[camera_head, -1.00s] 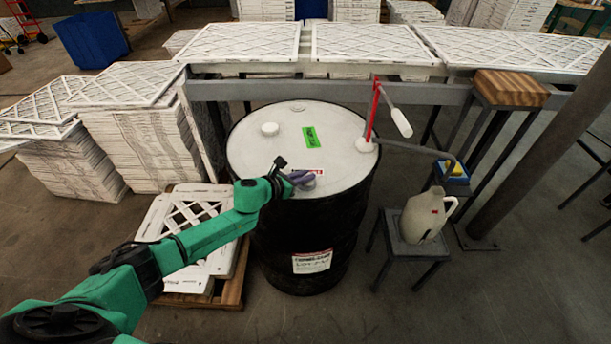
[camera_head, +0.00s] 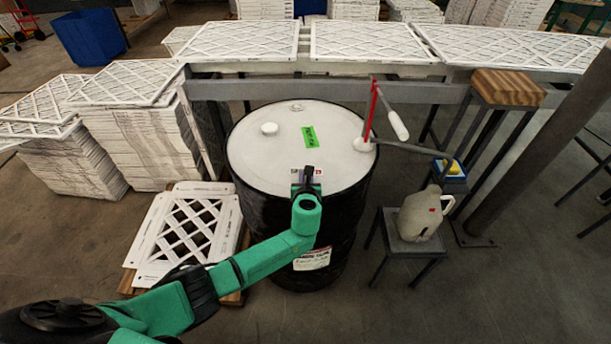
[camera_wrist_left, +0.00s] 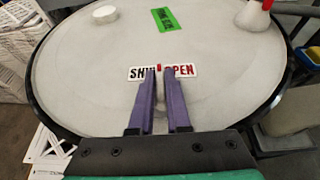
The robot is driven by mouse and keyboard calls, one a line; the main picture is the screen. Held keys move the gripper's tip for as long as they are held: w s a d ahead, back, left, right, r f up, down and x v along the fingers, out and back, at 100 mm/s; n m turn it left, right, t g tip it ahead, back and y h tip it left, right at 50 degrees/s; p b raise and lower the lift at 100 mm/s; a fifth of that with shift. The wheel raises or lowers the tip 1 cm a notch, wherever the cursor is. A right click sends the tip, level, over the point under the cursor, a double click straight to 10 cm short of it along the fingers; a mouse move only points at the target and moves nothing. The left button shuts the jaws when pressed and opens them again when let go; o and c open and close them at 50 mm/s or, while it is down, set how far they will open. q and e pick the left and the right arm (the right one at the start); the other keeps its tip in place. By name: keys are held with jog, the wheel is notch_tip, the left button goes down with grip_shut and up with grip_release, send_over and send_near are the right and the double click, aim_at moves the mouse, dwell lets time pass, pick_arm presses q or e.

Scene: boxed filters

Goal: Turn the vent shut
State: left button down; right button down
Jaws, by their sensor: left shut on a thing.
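The black drum with a white lid (camera_head: 330,150) stands upright in the middle. Near its front edge is a small label (camera_head: 317,189). In the left wrist view the label (camera_wrist_left: 185,71) reads SHUT in black at left, partly covered, and OPEN in red at right. A small red mark (camera_wrist_left: 159,68) shows between the two words, just beyond my fingertips. My left gripper (camera_wrist_left: 160,75) has its purple fingers nearly together at the label, shut on the vent, which they mostly hide. In the head view my left gripper (camera_head: 307,180) is over the lid's front edge. My right gripper is out of view.
A red pump with a white handle (camera_head: 397,123) stands on the lid's right side. A white cap (camera_head: 270,128) and green sticker (camera_head: 309,136) are also on the lid. A jug (camera_head: 421,214) sits on a stool at right. Stacked filters (camera_head: 150,140) stand at left.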

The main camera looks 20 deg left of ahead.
pick_arm(q)
jog(key=shift+d+f+n+g+y+b, duration=0.15)
jog(key=shift+n+y+b, duration=0.15)
jog(key=shift+n+y, duration=0.2)
jog(key=shift+f+n+g+y+b, duration=0.15)
jog(key=shift+n+y+b, duration=0.1)
jog(key=shift+n+y, duration=0.2)
jog(key=n+g+y+b, duration=0.4)
jog(key=n+y+b, duration=0.1)
jog(key=b, duration=0.4)
jog(key=shift+w+n+y+b, duration=0.15)
jog(key=shift+n+y+b, duration=0.25)
jog(key=shift+n, duration=0.15)
jog(key=shift+r+n+g+y+b, duration=0.25)
jog(key=shift+n+g+b, duration=0.15)
jog(key=shift+g+b, duration=0.35)
jog(key=c, duration=0.9)
grip_release()
